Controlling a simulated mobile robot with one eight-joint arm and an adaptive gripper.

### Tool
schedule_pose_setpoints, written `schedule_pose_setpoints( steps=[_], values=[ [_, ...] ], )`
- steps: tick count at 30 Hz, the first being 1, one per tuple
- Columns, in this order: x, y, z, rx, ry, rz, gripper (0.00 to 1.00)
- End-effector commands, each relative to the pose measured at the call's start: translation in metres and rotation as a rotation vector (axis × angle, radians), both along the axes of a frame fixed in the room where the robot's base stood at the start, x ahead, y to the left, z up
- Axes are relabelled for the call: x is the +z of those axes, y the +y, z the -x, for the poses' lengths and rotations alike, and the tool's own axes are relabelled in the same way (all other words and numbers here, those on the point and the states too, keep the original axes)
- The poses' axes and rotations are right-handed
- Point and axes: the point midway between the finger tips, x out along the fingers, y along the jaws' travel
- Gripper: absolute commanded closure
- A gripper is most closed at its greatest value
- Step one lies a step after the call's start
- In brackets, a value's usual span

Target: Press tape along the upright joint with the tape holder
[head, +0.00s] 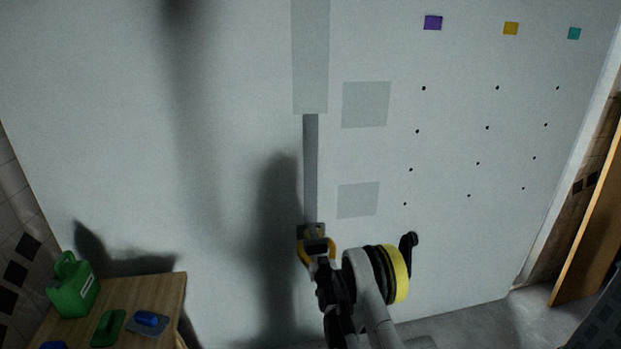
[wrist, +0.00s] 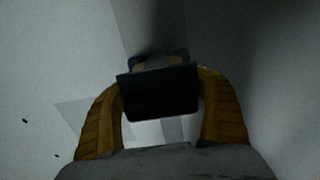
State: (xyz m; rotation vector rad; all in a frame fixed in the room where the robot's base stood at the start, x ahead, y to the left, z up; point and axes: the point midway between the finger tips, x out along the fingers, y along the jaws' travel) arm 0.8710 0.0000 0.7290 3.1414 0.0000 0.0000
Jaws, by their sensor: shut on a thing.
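The pale wall panel carries an upright joint (head: 310,165), seen in the head view as a narrow darker grey strip. Above it, a wider light grey band of tape (head: 310,55) runs to the top edge of the picture. My gripper (head: 317,250) is low at the joint's visible lower end, shut on the dark tape holder (head: 311,230). In the wrist view my yellow fingers (wrist: 160,105) stand on both sides of the dark block of the tape holder (wrist: 158,92). Whether the holder touches the wall I cannot tell. My gripper and arm hide the joint below.
Two grey patches (head: 365,104) and several dark dots lie right of the joint, with coloured squares (head: 433,22) above. A wooden table (head: 165,292) at lower left bears a green jug (head: 73,285) and hand tools. An orange-brown door (head: 590,225) stands at right.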

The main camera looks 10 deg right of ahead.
Motion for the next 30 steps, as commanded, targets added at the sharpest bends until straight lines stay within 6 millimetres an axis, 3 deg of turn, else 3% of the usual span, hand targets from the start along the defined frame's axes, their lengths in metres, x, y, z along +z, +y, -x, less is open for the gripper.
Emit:
schedule_pose_setpoints(
  steps=[23,30],
  values=[
    [0.001,0.000,-0.007,0.000,-0.001,-0.001,0.72],
    [0.020,0.000,-0.006,0.000,-0.001,0.000,0.72]
  ],
)
